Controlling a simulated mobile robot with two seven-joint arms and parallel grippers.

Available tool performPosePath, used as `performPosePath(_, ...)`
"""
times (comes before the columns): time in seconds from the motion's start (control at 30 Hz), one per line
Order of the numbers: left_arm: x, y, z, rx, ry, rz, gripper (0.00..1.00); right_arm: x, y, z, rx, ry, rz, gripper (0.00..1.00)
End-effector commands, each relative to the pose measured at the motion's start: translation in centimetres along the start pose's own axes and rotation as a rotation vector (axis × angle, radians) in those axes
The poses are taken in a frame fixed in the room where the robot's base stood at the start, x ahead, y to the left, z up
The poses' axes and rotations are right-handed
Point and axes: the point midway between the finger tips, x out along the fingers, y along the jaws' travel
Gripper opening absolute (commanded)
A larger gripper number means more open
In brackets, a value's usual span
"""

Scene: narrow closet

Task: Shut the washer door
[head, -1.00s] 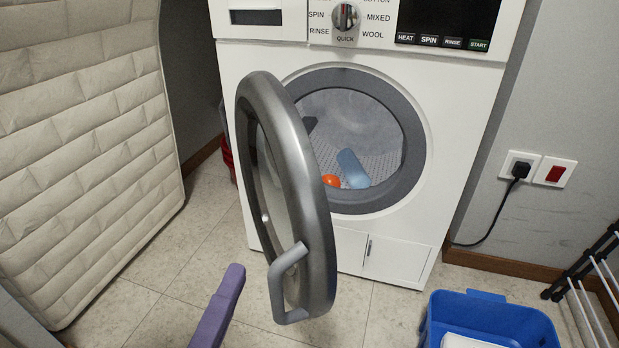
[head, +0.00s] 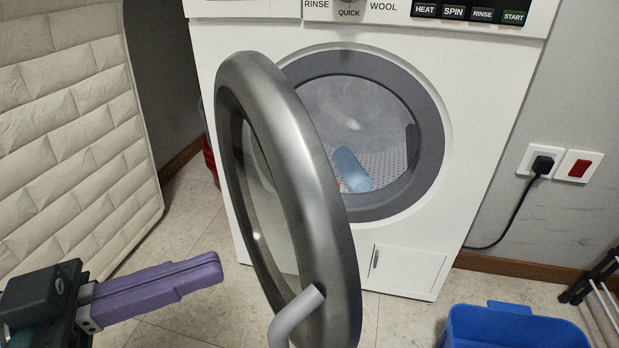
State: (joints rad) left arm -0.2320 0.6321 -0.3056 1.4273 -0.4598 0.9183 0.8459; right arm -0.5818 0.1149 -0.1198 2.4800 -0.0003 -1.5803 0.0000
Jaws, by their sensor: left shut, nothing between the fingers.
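The washer (head: 400,255) is white and stands ahead. Its round door (head: 315,190) has a thick grey rim and stands wide open, hinged on the left of the opening. The door's grey handle (head: 297,315) is at its lower near edge, cut off by the frame bottom. Inside the drum lies a blue item (head: 352,169), with a bit of orange beside it, mostly hidden by the door. My left gripper (head: 220,268), with purple fingers, is shut and empty. It is left of the door, apart from it in the picture. My right gripper is not in view.
A quilted cream panel (head: 70,130) stands on the left. A blue bin (head: 515,325) is on the floor at lower right, by a dark rack (head: 598,280). A plug (head: 542,165) and its cord are on the right wall. Tiled floor shows left of the door.

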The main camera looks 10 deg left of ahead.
Motion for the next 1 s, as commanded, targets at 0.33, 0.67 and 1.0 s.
performPosePath(0.33,5.7,0.0,0.1,0.000,0.002,-0.001,0.00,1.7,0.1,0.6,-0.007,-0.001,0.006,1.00)
performPosePath(0.67,6.6,0.0,0.0,-0.002,0.000,-0.001,0.00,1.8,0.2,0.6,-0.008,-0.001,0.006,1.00)
performPosePath(1.0,7.4,0.1,-0.1,-0.002,0.002,-0.020,0.00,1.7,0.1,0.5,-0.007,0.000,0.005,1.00)
